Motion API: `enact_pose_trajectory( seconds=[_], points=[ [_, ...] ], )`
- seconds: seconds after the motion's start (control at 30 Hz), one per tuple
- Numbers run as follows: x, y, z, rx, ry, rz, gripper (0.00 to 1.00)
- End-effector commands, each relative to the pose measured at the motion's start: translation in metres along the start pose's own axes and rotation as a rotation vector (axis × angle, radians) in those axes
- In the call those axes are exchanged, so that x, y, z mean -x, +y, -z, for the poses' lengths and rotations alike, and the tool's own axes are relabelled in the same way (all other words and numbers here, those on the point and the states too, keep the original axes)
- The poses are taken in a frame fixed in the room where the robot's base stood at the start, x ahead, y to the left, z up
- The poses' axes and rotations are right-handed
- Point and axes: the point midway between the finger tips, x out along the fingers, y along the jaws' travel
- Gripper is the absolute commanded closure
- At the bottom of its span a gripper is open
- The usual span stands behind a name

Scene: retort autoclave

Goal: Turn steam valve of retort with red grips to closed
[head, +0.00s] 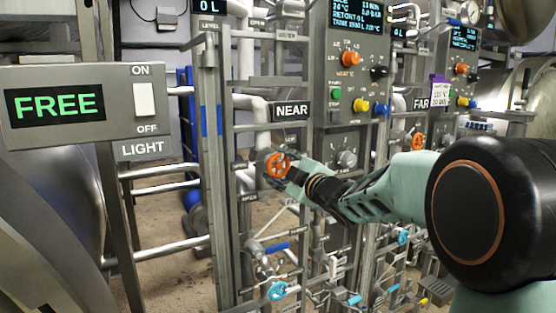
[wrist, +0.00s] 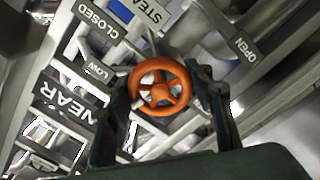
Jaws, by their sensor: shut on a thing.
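The orange steam valve handwheel (head: 277,165) is on the frame below the NEAR sign (head: 291,111) in the head view. My gripper (head: 288,172) reaches it from the right. In the wrist view the orange handwheel (wrist: 160,87) sits between my two dark fingers, which are shut on its rim from both sides. Signs reading STEAM (wrist: 150,10), CLOSED (wrist: 98,22), OPEN (wrist: 243,49) and LOW (wrist: 99,70) stand around the wheel, seen rotated. I cannot make out any red grips in these views.
Another orange handwheel (head: 417,142) is by the FAR sign (head: 421,103). A control panel (head: 350,90) with knobs and buttons stands above my gripper. Cyan handwheels (head: 277,291) and pipes are below. A FREE display with a LIGHT switch (head: 144,100) is at the left.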

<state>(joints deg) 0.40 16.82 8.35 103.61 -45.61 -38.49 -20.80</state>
Motion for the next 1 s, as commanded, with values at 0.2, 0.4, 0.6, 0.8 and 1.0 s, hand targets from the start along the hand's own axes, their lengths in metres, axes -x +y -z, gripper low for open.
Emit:
enact_pose_trajectory(
  seconds=[0.2, 0.4, 0.6, 0.8, 1.0],
  points=[
    [0.0, 0.0019, 0.0008, -0.208, -0.002, 0.001, 0.77],
    [0.0002, 0.0015, 0.001, -0.398, -0.003, 0.001, 0.77],
    [0.0001, 0.0015, 0.0011, -0.588, -0.002, 0.001, 0.77],
    [0.0002, 0.0009, 0.0009, -0.777, -0.003, 0.001, 0.77],
    [0.0002, 0.0011, 0.0014, -0.955, -0.002, 0.0, 0.77]
  ],
)
